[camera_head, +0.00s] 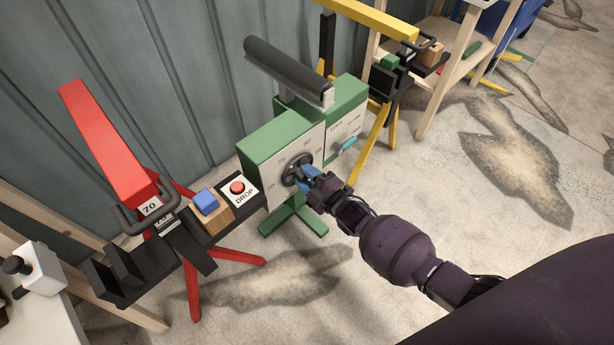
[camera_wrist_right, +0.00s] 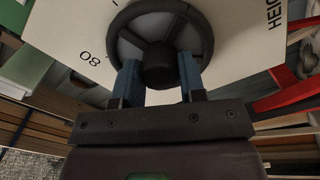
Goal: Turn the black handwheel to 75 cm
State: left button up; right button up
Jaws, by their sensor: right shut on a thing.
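The black handwheel (camera_head: 296,168) is on the white dial face of the green machine (camera_head: 262,146), with numbers printed around it. In the right wrist view the handwheel (camera_wrist_right: 163,45) fills the top middle, with "80" printed to its lower left. My right gripper (camera_head: 308,176) is at the handwheel; its two blue fingers (camera_wrist_right: 160,75) stand on either side of the dark hub and are shut on the wheel. The wheel's pointer and exact setting cannot be made out. My left gripper is not in view.
A yellow stand (camera_head: 372,18) is behind the machine. A dark roller (camera_head: 288,72) sits on top. Floor to the right is open.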

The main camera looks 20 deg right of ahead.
dwell(0.4)
jog(key=o, duration=0.9)
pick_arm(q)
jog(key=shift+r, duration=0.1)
pick_arm(e)
jog(key=shift+s, duration=0.1)
pick_arm(q)
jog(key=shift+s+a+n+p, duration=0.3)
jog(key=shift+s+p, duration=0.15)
jog(key=shift+p, duration=0.6)
pick_arm(e)
jog(key=shift+v, duration=5.35)
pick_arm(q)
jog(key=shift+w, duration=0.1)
